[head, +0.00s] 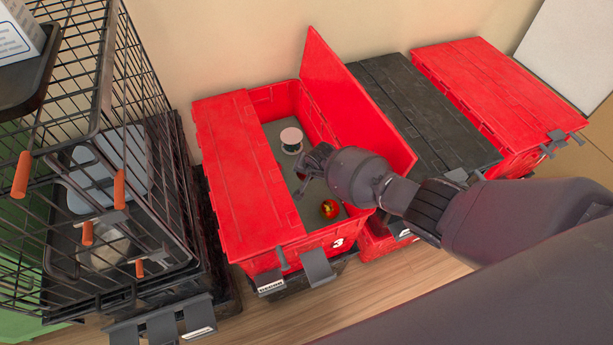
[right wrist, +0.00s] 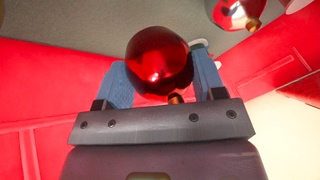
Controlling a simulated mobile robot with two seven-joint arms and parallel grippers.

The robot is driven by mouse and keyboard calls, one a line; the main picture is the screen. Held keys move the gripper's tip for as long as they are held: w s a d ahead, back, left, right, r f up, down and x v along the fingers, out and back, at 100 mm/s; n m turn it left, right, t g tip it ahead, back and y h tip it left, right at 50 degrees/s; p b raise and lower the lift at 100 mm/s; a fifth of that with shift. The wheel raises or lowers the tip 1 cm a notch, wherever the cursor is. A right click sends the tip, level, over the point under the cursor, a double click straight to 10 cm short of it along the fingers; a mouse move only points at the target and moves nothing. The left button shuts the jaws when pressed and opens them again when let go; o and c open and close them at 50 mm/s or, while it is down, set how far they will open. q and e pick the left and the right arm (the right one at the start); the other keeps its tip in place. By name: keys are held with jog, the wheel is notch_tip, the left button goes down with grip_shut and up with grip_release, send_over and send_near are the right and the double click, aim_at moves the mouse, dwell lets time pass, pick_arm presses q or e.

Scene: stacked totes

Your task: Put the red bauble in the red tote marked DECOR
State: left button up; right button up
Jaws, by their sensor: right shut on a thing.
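The red tote (head: 215,205) stands against the wall in the head view, its left lid half shut and its right lid (head: 345,110) raised. My right gripper (head: 302,180) is at the tote's open half. In the right wrist view, its blue-padded fingers are shut on a shiny red bauble (right wrist: 158,60). The held bauble is hidden in the head view. Another red bauble (head: 329,209) lies on the tote's grey floor and also shows in the wrist view (right wrist: 235,10). My left gripper is out of view.
A white-topped spool (head: 291,140) stands inside the tote, towards the back. A black-lidded tote (head: 425,110) and another red tote (head: 495,95) stand to the right, both shut. A black wire cage (head: 90,180) stands close on the left.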

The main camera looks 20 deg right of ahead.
jog(key=f+b, duration=0.1)
jog(key=f, duration=0.3)
jog(key=shift+s+f, duration=0.15)
jog(key=shift+s, duration=0.05)
jog(key=shift+w+f, duration=0.1)
jog(key=shift+r, duration=0.3)
jog(key=shift+c, duration=0.4)
jog(key=shift+f, duration=0.2)
jog(key=o, duration=0.6)
jog(key=shift+f+b, duration=0.1)
jog(key=shift+b, duration=0.2)
jog(key=o, duration=0.5)
jog(key=shift+c, duration=0.2)
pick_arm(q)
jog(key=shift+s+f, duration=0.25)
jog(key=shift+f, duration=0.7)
